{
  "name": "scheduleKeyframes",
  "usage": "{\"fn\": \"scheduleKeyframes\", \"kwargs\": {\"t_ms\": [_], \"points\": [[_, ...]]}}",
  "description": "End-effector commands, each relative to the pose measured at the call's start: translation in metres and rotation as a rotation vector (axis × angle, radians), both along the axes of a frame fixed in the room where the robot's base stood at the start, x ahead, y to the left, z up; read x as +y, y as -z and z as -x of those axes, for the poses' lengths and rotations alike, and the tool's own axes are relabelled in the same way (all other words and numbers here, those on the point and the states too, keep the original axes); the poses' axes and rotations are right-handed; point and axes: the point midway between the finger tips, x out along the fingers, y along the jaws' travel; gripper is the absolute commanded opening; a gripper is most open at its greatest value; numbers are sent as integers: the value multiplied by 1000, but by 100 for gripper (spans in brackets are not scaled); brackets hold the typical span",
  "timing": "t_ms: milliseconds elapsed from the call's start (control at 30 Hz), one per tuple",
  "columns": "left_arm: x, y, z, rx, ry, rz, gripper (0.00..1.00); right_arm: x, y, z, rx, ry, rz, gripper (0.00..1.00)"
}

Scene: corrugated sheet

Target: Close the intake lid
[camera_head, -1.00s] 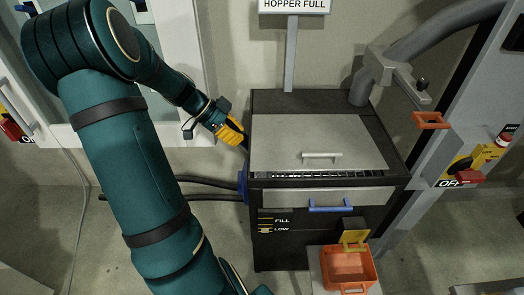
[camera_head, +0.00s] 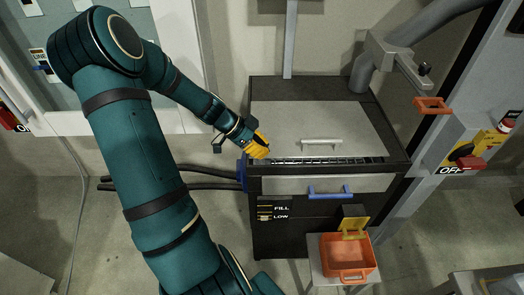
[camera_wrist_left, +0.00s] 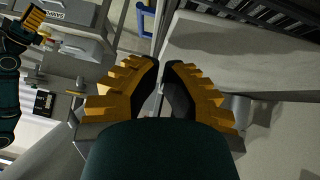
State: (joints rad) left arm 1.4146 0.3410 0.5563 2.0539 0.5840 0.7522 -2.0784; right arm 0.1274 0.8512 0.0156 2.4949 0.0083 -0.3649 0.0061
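The intake lid (camera_head: 350,118) is a pale grey panel with a white bar handle (camera_head: 322,142), on top of the dark hopper box in the head view. A strip of dark grating (camera_head: 330,160) shows along its front edge. My left gripper (camera_head: 262,152) is at the lid's front left corner; whether it touches is unclear. In the left wrist view the yellow fingers (camera_wrist_left: 162,66) are drawn together with a narrow gap and nothing visible between them. A yellow-fingered gripper (camera_wrist_left: 34,20), apparently my right one, is small at that view's upper left.
A blue handle (camera_head: 330,191) is on the hopper's front panel. An orange bin (camera_head: 347,258) stands on a stand in front. A grey pipe with a clamp (camera_head: 400,62) rises at the back right. A red-knobbed switch (camera_head: 470,162) is at right. Dark hoses run out left.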

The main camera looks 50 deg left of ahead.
Motion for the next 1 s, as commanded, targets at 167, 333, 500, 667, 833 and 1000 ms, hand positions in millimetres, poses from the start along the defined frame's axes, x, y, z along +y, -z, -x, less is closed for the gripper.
{"fn": "scheduleKeyframes", "kwargs": {"t_ms": [167,333,500,667,833,1000], "points": [[-1,8,1,0,1,1,0,0,1,0,1,-1,0,47],[-1,8,1,0,1,1,0,0,1,0,1,0,0,47],[-1,9,1,0,1,1,0,0,1,0,1,0,0,47],[-2,20,2,1,0,1,0,0,11,2,6,-4,-2,47],[-4,42,4,0,1,1,0,1,29,8,17,-14,-4,47],[-5,45,4,1,1,0,0,2,30,10,22,-17,-5,47]]}}
